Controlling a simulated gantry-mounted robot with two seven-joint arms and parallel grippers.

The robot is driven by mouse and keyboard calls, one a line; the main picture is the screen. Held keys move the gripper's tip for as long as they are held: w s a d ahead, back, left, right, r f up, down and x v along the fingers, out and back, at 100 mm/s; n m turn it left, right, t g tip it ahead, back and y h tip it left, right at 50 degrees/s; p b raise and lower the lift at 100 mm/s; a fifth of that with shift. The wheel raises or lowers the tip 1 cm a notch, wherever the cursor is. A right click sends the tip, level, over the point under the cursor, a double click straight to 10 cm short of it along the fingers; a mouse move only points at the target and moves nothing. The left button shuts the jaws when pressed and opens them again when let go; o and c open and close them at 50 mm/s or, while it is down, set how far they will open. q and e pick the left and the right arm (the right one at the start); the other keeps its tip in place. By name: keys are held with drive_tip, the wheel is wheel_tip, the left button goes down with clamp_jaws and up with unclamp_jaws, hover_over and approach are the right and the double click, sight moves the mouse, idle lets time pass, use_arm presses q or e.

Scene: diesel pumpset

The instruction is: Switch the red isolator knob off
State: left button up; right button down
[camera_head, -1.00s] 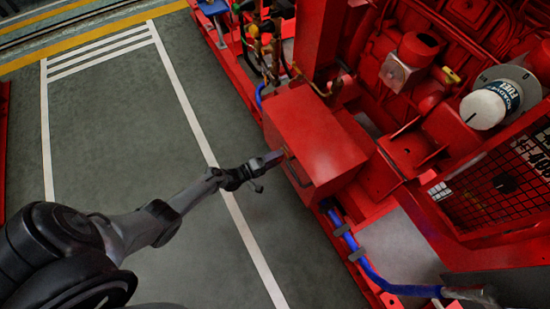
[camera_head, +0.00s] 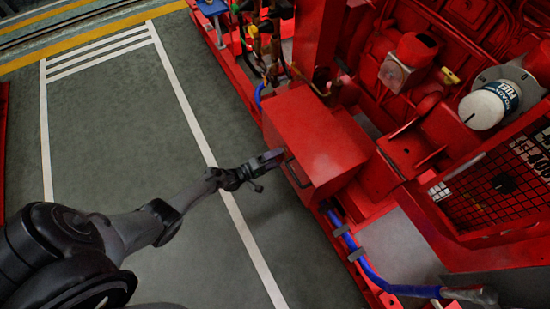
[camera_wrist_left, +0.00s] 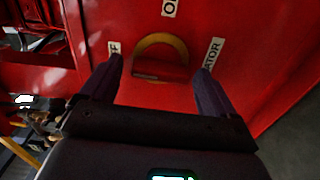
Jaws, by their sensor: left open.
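The red isolator knob (camera_wrist_left: 160,70) shows in the left wrist view, with a yellow ring (camera_wrist_left: 160,40) behind it on a red panel. Its grip bar lies roughly across the picture. A label reading ON, partly cut off, is above it, a partly hidden OFF label is at left and an ISOLATOR label at right. My left gripper (camera_wrist_left: 160,68) is open, one finger on each side of the knob with gaps; I cannot tell the depth. In the head view, my left gripper (camera_head: 272,158) is at the side of the red box (camera_head: 315,135), and the knob is hidden there.
The red engine frame with a blue hose (camera_head: 365,265) lies right of the box. Levers and hoses (camera_head: 265,50) stand beyond the box. Grey floor with white lines (camera_head: 130,130) is open at left.

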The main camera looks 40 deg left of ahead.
use_arm(q)
drive_tip(key=p+v, duration=0.3)
drive_tip(key=v, duration=0.7)
drive_tip(key=shift+s, duration=0.4)
drive_tip(key=shift+a, duration=0.15)
